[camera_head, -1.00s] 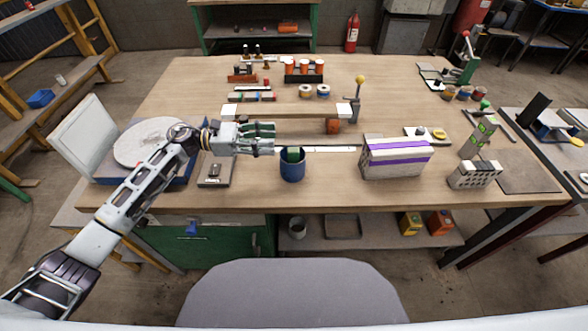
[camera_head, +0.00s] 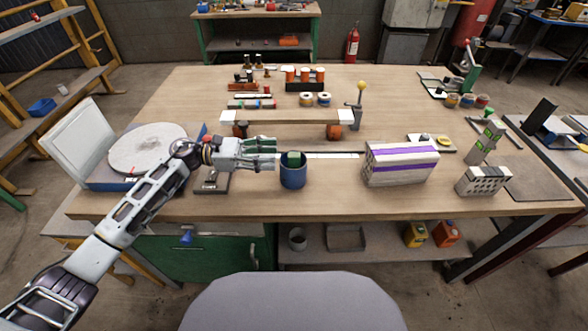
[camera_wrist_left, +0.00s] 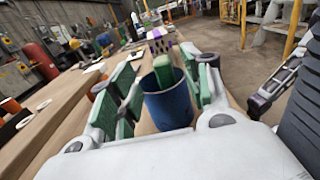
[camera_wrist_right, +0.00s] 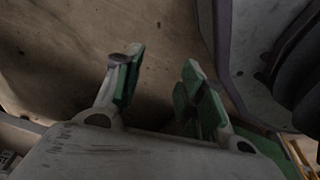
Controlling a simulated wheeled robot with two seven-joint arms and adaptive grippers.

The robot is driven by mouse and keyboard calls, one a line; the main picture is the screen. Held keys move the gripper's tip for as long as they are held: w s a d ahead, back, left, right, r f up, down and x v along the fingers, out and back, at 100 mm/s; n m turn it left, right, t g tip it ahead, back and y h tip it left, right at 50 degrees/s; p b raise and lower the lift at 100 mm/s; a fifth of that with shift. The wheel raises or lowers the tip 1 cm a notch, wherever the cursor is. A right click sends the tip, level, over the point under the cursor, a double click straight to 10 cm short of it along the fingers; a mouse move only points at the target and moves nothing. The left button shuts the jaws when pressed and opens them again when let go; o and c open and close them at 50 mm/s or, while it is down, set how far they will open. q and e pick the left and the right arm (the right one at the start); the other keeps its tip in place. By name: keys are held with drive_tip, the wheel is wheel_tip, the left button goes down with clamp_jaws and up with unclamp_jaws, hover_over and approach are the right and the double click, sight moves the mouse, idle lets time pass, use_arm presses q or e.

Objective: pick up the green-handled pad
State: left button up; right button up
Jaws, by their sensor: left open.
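The green-handled pad (camera_head: 293,160) stands in a blue cup (camera_head: 293,177) near the table's front edge. Only its green upper part shows; the cup hides the rest. It also shows in the left wrist view (camera_wrist_left: 164,72), straight ahead between the fingers, inside the blue cup (camera_wrist_left: 170,108). My left gripper (camera_head: 273,158) is open and empty, just left of the cup's rim and pointing right at it. Whether a finger touches the cup I cannot tell. My right gripper (camera_wrist_right: 163,68) is open and empty above bare floor in the right wrist view.
A white brick with a purple stripe (camera_head: 400,163) stands right of the cup. A long plank on blocks (camera_head: 290,117) lies behind it. A small dark stand (camera_head: 211,182) and a round grey disc (camera_head: 148,150) are at left. Table between cup and brick is clear.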

sight(294, 154)
use_arm(q)
drive_tip(key=shift+d, duration=1.1)
use_arm(e)
drive_tip(key=shift+s+d+f, duration=0.1)
drive_tip(key=shift+s+f, duration=0.15)
use_arm(q)
drive_tip(key=d, duration=0.4)
drive_tip(key=shift+d+f+p, duration=0.1)
drive_tip(key=shift+d+p, duration=0.15)
drive_tip(key=shift+p, duration=0.15)
drive_tip(key=shift+d, duration=0.35)
use_arm(e)
drive_tip(key=shift+s+d+f, duration=0.3)
drive_tip(key=shift+d+f, duration=0.25)
drive_tip(key=shift+d, duration=0.1)
